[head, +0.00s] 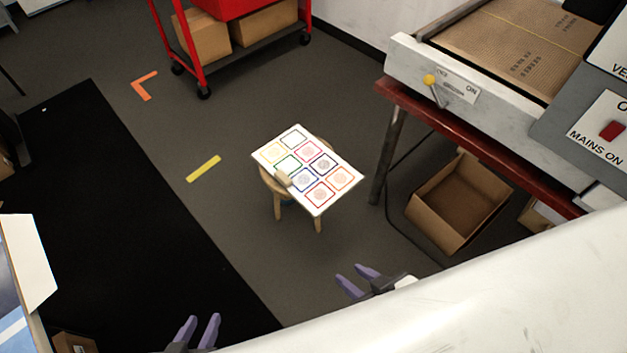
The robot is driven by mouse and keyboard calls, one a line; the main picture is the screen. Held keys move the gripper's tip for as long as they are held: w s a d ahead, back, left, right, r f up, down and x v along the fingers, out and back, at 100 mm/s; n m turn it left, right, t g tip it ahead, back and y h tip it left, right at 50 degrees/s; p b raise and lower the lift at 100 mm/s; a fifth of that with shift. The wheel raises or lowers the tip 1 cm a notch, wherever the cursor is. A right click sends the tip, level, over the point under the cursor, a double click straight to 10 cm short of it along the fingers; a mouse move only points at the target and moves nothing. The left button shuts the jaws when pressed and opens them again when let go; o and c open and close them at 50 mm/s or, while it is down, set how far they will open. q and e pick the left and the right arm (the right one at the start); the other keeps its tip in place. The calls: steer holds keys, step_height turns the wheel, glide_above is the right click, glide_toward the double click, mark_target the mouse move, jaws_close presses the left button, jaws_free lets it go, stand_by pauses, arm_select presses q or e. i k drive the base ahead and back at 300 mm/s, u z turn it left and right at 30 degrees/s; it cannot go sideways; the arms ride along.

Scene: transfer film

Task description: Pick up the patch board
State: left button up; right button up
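The patch board (310,159) is a white board with colored square outlines, several of them filled with printed patches. It lies on a small round wooden stool (269,181) in the middle of the head view. My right gripper (357,277) is below and right of the stool, open and empty. Both grippers are apart from the board.
A red cart (258,45) with cardboard boxes stands at the back. A machine on a red-edged table (470,145) stands right, with an open cardboard box (460,202) under it. A black mat (100,190) covers the left floor. Grey floor around the stool is mostly clear.

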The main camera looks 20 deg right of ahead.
mark_target(314, 174)
steer(key=z, duration=0.2)
steer(key=i, duration=1.2)
steer(key=u, duration=0.35)
